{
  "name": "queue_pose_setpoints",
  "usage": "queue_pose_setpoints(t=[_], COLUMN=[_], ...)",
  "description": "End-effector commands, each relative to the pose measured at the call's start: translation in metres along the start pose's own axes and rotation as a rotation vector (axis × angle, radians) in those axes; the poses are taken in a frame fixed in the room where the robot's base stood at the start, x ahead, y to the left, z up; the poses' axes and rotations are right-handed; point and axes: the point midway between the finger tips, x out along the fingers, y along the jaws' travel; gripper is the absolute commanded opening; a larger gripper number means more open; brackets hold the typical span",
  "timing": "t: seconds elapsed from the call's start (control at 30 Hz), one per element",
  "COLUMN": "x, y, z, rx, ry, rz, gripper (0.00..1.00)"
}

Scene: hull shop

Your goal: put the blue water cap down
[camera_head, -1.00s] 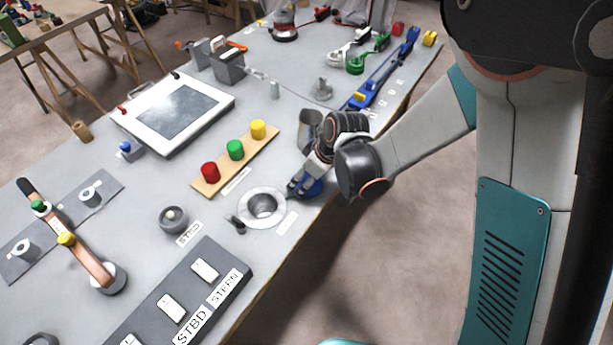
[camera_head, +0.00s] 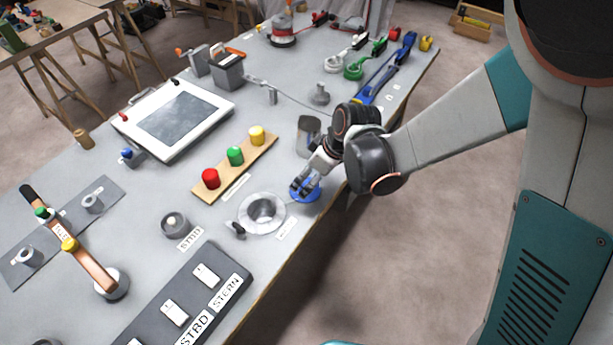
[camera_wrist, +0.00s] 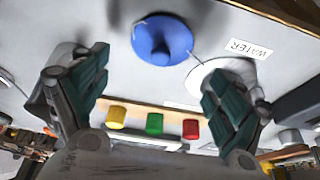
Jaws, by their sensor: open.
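The blue water cap (camera_head: 306,193) lies on the grey bench top near its front edge, right of the round metal filler opening (camera_head: 262,211). In the wrist view the blue cap (camera_wrist: 162,40) shows as a round disc with a raised knob, beyond my fingertips. My gripper (camera_head: 303,184) is just above the cap in the head view and partly covers it. In the wrist view my gripper (camera_wrist: 150,85) has its two fingers wide apart with nothing between them. A thin cord seems to run from the cap.
A wooden strip (camera_head: 232,170) with red, green and yellow caps lies behind the filler opening. A metal cup-like part (camera_head: 307,135) stands close behind my gripper. A WATER label (camera_wrist: 249,48) lies on the bench. A dark switch panel (camera_head: 190,300) is at the front left.

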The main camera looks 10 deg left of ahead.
Motion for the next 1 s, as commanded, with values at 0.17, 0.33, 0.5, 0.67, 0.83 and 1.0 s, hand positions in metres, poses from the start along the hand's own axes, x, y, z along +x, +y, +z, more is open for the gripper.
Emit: queue_pose_setpoints(t=[0.17, 0.33, 0.5, 0.67, 0.83, 1.0], x=[-0.038, -0.057, -0.063, -0.063, -0.062, -0.063], y=[0.0, 0.0, 0.0, 0.0, 0.0, 0.001], z=[-0.001, 0.0, 0.0, 0.0, 0.0, 0.001], rx=[0.0, 0.001, 0.001, 0.0, 0.0, 0.0], ry=[0.0, -0.001, 0.0, 0.0, 0.0, -0.001], rz=[0.0, 0.0, 0.0, 0.0, 0.0, 0.002], gripper=[0.89, 0.89, 0.89, 0.89, 0.89, 0.89])
